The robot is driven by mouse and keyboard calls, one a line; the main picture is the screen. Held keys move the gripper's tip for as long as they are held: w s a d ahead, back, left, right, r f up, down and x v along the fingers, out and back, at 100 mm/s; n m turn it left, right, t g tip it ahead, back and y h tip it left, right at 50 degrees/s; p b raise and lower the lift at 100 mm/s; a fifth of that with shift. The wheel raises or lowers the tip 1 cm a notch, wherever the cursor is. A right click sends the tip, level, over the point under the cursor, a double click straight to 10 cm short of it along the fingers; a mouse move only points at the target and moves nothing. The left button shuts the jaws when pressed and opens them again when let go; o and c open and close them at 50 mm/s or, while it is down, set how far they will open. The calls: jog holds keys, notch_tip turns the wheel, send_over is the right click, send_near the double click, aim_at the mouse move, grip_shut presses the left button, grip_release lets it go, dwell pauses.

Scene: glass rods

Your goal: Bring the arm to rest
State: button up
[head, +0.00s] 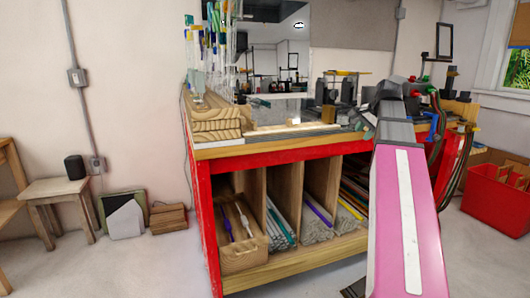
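My arm reaches up from the lower right in the head view, a pink link with a pale stripe ending in grey joints in front of the red workbench (205,215). My gripper's fingers do not show; I cannot make out whether anything is held. Glass rods, some coloured, stand upright at the back left of the bench top. More rods (281,226) lie in the compartments under the bench.
A wooden box (243,258) sits in the left lower compartment. A small wooden stool (58,189) with a dark speaker (75,168) stands at left. A red bin (497,196) is at right. Floor at front left is clear.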

jog(key=s+a+f+n+g, duration=0.1)
jog(key=a+f+n+g, duration=0.3)
jog(key=f, duration=1)
jog(key=s+a+f+n+t, duration=0.15)
jog(key=a+f, duration=0.45)
jog(key=f, duration=0.8)
jog(key=s+a+f+n+g, duration=0.1)
jog(key=s+a+f+n, duration=0.1)
jog(key=s+f, duration=0.2)
jog(key=s+a+f+n+h, duration=0.1)
jog(key=s+a+f+n, duration=0.1)
jog(key=f, duration=0.7)
jog(key=s+a+f+n+g+h, duration=0.1)
jog(key=s+a+f+n, duration=0.1)
jog(key=s+a+f, duration=0.2)
notch_tip(320, 180, down, 3)
jog(key=shift+s+r+g, duration=0.1)
jog(key=shift+s+g, duration=0.25)
jog(key=shift+s, duration=0.65)
jog(key=shift+n, duration=0.25)
